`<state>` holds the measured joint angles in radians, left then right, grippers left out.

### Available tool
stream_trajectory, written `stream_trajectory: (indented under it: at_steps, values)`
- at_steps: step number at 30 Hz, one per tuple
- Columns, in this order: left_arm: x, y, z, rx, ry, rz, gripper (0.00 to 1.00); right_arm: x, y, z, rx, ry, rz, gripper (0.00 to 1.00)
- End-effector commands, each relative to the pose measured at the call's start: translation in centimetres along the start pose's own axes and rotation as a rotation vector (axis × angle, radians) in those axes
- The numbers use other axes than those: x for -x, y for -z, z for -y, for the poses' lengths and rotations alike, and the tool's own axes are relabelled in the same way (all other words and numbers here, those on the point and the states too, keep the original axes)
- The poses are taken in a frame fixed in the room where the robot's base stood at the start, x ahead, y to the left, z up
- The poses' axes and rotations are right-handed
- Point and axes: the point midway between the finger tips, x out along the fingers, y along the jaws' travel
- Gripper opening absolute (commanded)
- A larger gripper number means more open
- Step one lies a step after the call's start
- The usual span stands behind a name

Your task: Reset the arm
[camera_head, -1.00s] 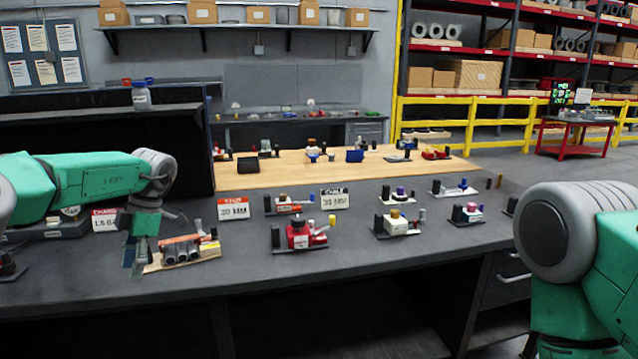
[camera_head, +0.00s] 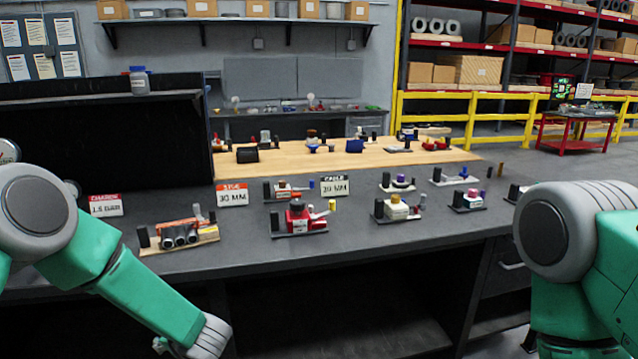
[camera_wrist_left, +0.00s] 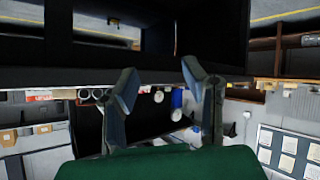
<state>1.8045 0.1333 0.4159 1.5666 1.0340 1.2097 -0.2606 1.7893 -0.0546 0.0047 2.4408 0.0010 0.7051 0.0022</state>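My left arm (camera_head: 125,285) comes in from the left and bends down in front of the workbench (camera_head: 350,230). In the left wrist view my left gripper (camera_wrist_left: 160,80) has its two fingers spread apart, with nothing held between them. In the head view the hand is at the bottom edge, mostly cut off. My right arm (camera_head: 565,240) stands at the right edge of the head view, and its gripper is out of view.
A valve unit with grey cylinders (camera_head: 180,236) and a red valve unit (camera_head: 300,220) stand on the bench. Small signs (camera_head: 232,195) and several other units stand behind. Open space lies under the bench top, beside a drawer cabinet (camera_head: 505,270).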

Motion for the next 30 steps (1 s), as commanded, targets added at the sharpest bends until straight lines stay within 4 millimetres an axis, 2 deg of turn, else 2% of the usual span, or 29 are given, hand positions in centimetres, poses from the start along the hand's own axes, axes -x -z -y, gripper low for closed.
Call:
stream_trajectory:
  at_steps: [1,3,5,6,8,9,12,15,18,20,24,26,30]
  values:
    - [0.5,-4.2,2.2,-0.143,-0.092,0.059,0.39,-1.1,-0.1,0.0,0.000,0.000,0.000,0.40]
    - [1.7,-8.4,5.1,-0.305,-0.197,0.152,0.39,-1.8,-0.1,0.0,0.000,0.000,0.000,0.40]
    - [3.0,-11.6,8.0,-0.430,-0.264,0.240,0.39,-2.2,-0.1,0.0,0.000,0.000,0.000,0.40]
    - [4.0,-13.5,10.2,-0.508,-0.298,0.303,0.39,-2.5,-0.1,0.0,0.000,0.000,0.000,0.40]
    - [5.5,-15.9,13.8,-0.619,-0.338,0.401,0.39,-3.0,-0.2,0.0,0.000,0.000,0.000,0.40]
    - [6.7,-17.2,16.3,-0.687,-0.357,0.468,0.39,-3.3,-0.2,0.0,0.000,0.000,0.000,0.40]
    - [9.7,-19.5,22.4,-0.837,-0.383,0.630,0.39,-3.9,-0.2,0.0,0.000,0.000,0.000,0.40]
    - [12.5,-20.4,27.6,-0.948,-0.387,0.768,0.39,-4.4,-0.2,0.0,0.000,0.000,0.000,0.40]
    - [14.7,-20.5,31.3,-1.020,-0.381,0.869,0.39,-4.7,-0.2,0.0,0.000,0.000,0.000,0.40]
    - [15.5,-20.5,32.7,-1.048,-0.378,0.908,0.39,-4.8,-0.2,0.0,0.000,0.000,0.000,0.40]
    - [16.5,-20.3,34.0,-1.073,-0.374,0.949,0.39,-4.8,-0.2,0.0,0.000,0.000,0.000,0.40]
    - [16.5,-20.3,34.1,-1.074,-0.374,0.951,0.34,-4.8,-0.2,0.0,0.000,0.000,0.000,0.34]
    - [16.5,-20.3,34.0,-1.073,-0.375,0.949,0.34,-4.8,-0.2,0.0,0.000,0.000,0.000,0.34]
